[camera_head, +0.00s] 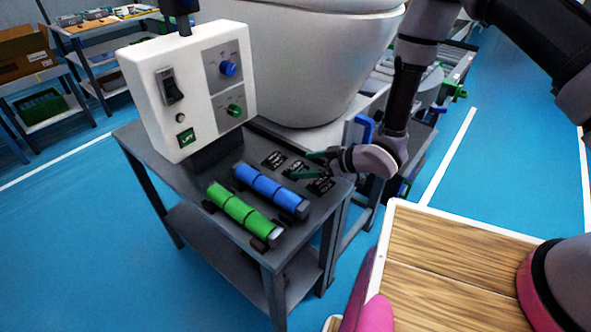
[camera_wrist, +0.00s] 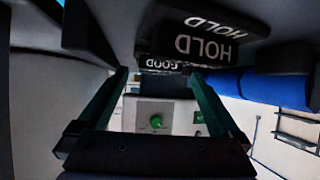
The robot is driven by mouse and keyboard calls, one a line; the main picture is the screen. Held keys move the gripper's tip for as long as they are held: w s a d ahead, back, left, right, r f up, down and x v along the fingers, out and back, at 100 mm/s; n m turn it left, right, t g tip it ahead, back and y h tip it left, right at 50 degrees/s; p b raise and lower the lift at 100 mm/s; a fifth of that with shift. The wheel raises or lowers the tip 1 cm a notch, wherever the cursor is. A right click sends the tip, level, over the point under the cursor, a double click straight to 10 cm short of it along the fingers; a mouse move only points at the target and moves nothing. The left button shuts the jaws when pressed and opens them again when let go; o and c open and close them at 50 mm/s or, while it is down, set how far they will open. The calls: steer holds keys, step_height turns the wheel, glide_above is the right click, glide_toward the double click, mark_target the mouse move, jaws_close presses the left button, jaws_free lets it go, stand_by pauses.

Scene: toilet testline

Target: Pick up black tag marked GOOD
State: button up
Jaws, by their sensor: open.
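The black tag marked GOOD (camera_wrist: 178,65) shows in the wrist view just beyond and between my fingertips, partly hidden behind a larger black tag marked HOLD (camera_wrist: 208,46). In the head view, several black tags (camera_head: 273,160) lie on the grey cart top, and their lettering is too small to read. My gripper (camera_head: 302,165) reaches in from the right, low over these tags, with its green fingers pointing left. In the wrist view my gripper (camera_wrist: 158,74) is open, and nothing is held between its fingers. I cannot tell whether a fingertip touches a tag.
The grey cart (camera_head: 150,150) bears a white control box (camera_head: 195,90) at its back left. A blue roller (camera_head: 270,190) and a green roller (camera_head: 240,215) lie in front of the tags. A white toilet bowl (camera_head: 300,60) stands behind. A wooden-topped surface (camera_head: 450,260) is at the lower right.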

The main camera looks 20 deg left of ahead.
steer(key=shift+x, duration=1.2)
steer(key=c, duration=1.2)
steer(key=shift+r, duration=0.1)
